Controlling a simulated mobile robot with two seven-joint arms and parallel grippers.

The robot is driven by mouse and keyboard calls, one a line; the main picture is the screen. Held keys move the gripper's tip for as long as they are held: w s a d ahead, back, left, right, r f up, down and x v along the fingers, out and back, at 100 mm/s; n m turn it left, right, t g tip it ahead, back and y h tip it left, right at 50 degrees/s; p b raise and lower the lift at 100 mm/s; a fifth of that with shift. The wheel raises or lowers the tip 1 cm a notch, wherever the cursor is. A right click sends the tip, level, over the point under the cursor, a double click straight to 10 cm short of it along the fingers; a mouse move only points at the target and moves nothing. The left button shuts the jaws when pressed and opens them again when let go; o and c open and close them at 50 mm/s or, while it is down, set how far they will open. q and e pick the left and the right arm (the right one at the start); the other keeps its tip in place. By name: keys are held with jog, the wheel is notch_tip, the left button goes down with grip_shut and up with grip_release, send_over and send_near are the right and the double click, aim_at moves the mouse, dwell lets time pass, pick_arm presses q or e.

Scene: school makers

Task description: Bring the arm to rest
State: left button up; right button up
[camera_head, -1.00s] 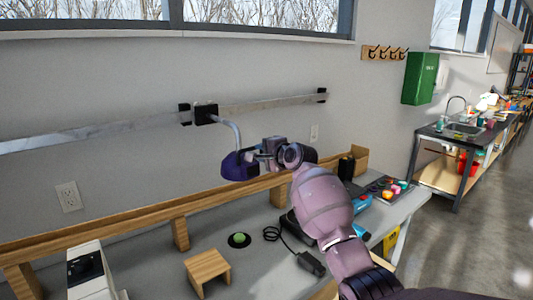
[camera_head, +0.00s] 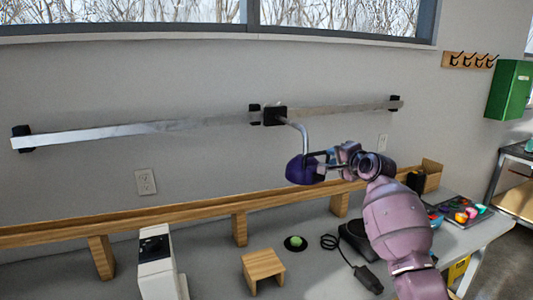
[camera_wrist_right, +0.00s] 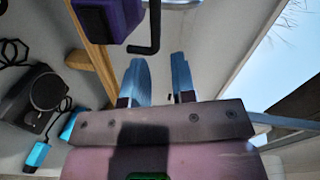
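My right arm (camera_head: 398,225) reaches up over the workbench from the lower right in the head view. Its gripper (camera_head: 325,162) is right beside a purple lamp-like head (camera_head: 302,170) that hangs from the wall rail on a grey bent arm. In the right wrist view the gripper's two blue fingers (camera_wrist_right: 162,82) stand apart with nothing between them. The purple head (camera_wrist_right: 122,14) and a black hooked rod (camera_wrist_right: 152,30) are just beyond the fingertips, seemingly apart from them. My left gripper is out of view.
A metal rail (camera_head: 180,126) runs along the wall. A wooden ledge (camera_head: 170,212) stands on the bench. A small wooden stool-shaped block (camera_head: 262,264), a green button (camera_head: 295,242), a white device (camera_head: 156,265) and a black device with a cable (camera_head: 355,240) are below the arm.

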notch_tip(320, 180, up, 5)
jog(key=n+t, duration=0.2)
jog(key=n, duration=0.2)
jog(key=s+d+f+n+g+h, duration=0.1)
jog(key=s+f+n, duration=0.3)
jog(key=s+f, duration=1.9)
jog(key=s+d+f+n+g+h, duration=0.2)
jog(key=s+f+n+g+h, duration=0.2)
jog(key=s+f, duration=1.8)
jog(key=s+n, duration=0.1)
jog(key=s, duration=0.3)
jog(key=shift+s+d+f+g, duration=0.15)
jog(key=shift+d+f+g, duration=0.1)
jog(key=shift+f+g, duration=0.1)
